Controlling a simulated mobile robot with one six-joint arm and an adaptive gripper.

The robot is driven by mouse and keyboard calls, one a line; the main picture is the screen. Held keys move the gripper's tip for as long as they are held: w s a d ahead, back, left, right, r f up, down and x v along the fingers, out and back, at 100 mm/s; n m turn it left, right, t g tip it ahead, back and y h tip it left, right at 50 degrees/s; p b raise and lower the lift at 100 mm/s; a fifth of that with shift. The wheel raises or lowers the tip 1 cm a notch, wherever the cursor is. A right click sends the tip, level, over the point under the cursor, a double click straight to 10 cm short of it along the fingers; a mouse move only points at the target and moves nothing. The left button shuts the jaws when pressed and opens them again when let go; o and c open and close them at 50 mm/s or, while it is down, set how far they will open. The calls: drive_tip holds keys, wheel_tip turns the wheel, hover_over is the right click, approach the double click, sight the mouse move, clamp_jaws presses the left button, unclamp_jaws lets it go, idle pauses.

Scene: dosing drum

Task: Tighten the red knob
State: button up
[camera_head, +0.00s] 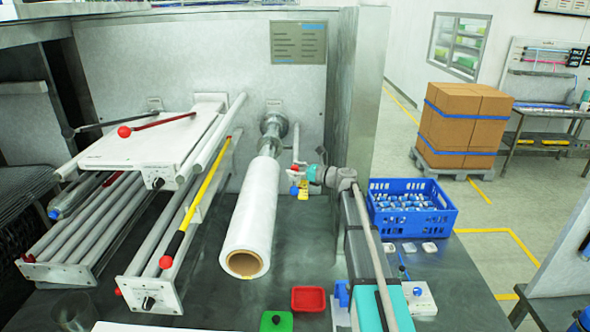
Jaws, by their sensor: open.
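Several red knobs show in the head view, and I cannot tell for certain which one is the task's. A small red piece (294,172) sits beside my gripper (300,181), right of the roll's spindle. My gripper is small in the picture and appears open around or beside the small coloured parts there; contact cannot be made out. A red ball knob (124,131) ends the lever on the white machine cover. Another red ball (165,262) ends the yellow and black lever. A smaller red knob (118,292) is on the lower white block.
A white film roll (250,215) juts forward left of my arm. A steel post (357,95) stands behind my arm. A blue crate (412,205) of small items is at right. Red (308,299) and green (276,321) trays lie in front.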

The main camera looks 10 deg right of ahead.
clamp_jaws()
drive_tip(key=shift+m+t+h, duration=0.3)
drive_tip(key=shift+m+t, duration=0.1)
drive_tip(key=shift+s+a+m+t+h, duration=0.1)
drive_tip(key=shift+m+t+h, duration=1.2)
drive_tip(key=shift+t+h, duration=0.15)
drive_tip(key=shift+m+t+h, duration=0.95)
drive_tip(key=shift+m+h, duration=0.25)
drive_tip(key=shift+h, duration=0.45)
unclamp_jaws()
